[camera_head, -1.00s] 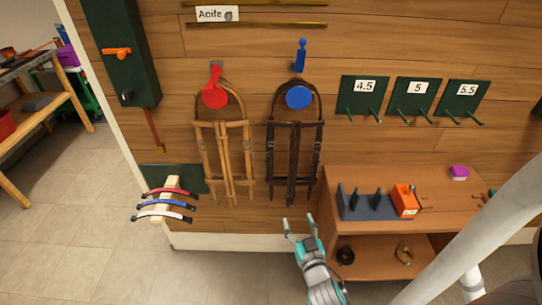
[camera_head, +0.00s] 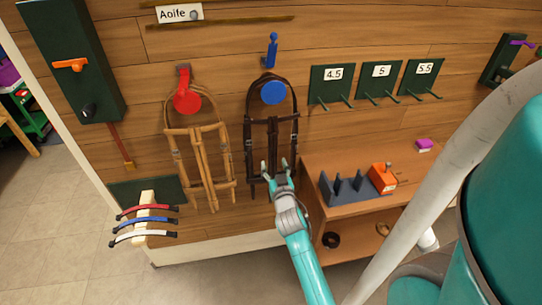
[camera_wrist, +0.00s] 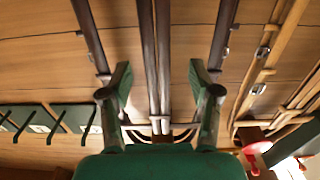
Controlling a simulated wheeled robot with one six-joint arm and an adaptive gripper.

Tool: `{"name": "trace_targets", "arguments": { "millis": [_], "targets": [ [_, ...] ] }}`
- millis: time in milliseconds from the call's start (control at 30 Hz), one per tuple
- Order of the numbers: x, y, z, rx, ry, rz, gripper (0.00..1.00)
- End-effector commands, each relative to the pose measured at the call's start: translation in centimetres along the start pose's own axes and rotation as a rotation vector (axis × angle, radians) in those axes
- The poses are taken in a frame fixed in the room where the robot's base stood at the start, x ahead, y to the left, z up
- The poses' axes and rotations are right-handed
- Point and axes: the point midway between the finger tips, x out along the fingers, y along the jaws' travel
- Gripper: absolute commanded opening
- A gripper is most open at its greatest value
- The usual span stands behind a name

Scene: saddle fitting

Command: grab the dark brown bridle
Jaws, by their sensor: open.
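The dark brown bridle (camera_head: 260,130) hangs on the wooden wall from a hook with a round blue disc (camera_head: 274,92). My gripper (camera_head: 276,168) is open in front of the bridle's lower part. In the wrist view, the bridle's paired middle straps (camera_wrist: 155,60) run between the two open fingers (camera_wrist: 160,88). The outer straps pass close beside or behind the fingertips. I cannot tell whether the fingers touch them. Part of the bridle's lower end is hidden behind my gripper in the head view.
A tan bridle (camera_head: 200,160) hangs to the left under a red disc (camera_head: 187,99). A wooden shelf unit (camera_head: 330,165) with a dark rack (camera_head: 350,188) and an orange block (camera_head: 382,177) stands to the right. Coloured browbands (camera_head: 145,221) are at the lower left. Green plates (camera_head: 332,84) hang right.

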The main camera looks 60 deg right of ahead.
Motion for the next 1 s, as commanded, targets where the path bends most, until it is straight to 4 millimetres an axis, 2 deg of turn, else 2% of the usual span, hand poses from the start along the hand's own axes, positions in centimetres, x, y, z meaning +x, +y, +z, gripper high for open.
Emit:
{"name": "trace_targets", "arguments": {
  "millis": [400, 733, 767, 900, 1000],
  "targets": [
    [4.6, 0.3, -0.1, -0.001, 0.001, 0.000, 0.62],
    [5.2, 0.3, -0.1, 0.000, 0.001, -0.001, 0.62],
    [5.2, 0.3, -0.1, 0.000, 0.001, -0.001, 0.57],
    [5.2, 0.3, -0.1, 0.000, 0.001, -0.001, 0.23],
    [5.2, 0.3, -0.1, -0.001, 0.001, -0.001, 0.00]
  ]
}}
